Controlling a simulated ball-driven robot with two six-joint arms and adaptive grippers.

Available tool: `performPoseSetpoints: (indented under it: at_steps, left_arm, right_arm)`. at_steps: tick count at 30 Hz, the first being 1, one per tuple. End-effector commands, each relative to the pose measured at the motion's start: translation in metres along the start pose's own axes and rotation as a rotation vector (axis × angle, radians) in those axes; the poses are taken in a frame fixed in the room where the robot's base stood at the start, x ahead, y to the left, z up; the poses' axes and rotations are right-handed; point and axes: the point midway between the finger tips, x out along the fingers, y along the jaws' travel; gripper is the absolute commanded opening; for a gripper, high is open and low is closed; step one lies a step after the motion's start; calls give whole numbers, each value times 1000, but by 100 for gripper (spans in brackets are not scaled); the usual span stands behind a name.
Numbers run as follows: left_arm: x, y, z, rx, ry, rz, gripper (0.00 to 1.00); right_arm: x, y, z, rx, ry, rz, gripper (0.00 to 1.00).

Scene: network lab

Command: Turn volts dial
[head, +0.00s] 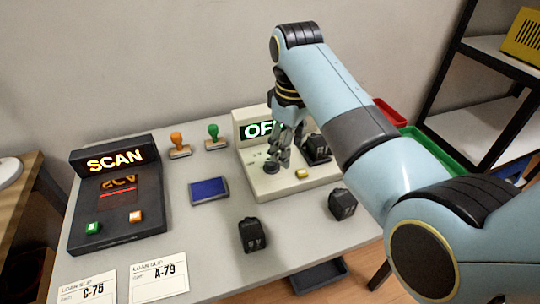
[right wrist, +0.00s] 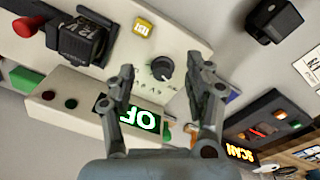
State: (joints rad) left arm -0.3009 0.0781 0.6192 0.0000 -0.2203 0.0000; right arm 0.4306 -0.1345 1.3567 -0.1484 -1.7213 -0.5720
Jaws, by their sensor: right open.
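The volts dial (head: 271,167) is a dark round knob on the cream tester (head: 283,189), whose green display (head: 257,130) reads "OFF", partly covered by my arm. In the right wrist view the dial (right wrist: 162,68) shows a pale pointer mark and printed marks around it, too small to read. My right gripper (head: 279,154) points down over the dial. In the right wrist view its open fingers (right wrist: 163,84) stand on either side of the dial in the picture, with gaps; I cannot tell the height left above it. My left gripper is not in view.
A black adapter (head: 317,150) sits on the tester beside a yellow button (head: 302,174). Two more adapters (head: 252,235) (head: 343,204) lie on the table. A blue pad (head: 209,190), two stamps (head: 180,147) (head: 214,139) and a scanner (head: 117,205) are to the left.

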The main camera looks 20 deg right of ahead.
Motion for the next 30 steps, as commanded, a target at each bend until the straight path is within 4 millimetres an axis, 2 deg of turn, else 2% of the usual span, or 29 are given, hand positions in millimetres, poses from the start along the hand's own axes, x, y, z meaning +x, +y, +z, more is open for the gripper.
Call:
performPoseSetpoints:
  at_steps: [1, 3, 8, 11, 21, 24, 30]
  left_arm:
    - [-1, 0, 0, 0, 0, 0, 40]
    - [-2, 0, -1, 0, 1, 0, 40]
    - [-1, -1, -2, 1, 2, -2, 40]
    - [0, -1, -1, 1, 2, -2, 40]
    - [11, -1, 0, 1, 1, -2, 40]
    - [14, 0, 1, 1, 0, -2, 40]
    - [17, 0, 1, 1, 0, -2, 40]
  right_arm:
    - [-14, 1, -19, -43, -7, -8, 53]
    - [-26, 1, -36, -94, -19, -16, 53]
    - [-35, 0, -50, -145, -34, -25, 53]
    - [-25, 0, -50, -148, -36, -25, 53]
    - [42, -1, -46, -144, -36, -25, 53]
    - [57, -1, -46, -144, -34, -24, 53]
    - [70, -2, -46, -144, -33, -24, 53]
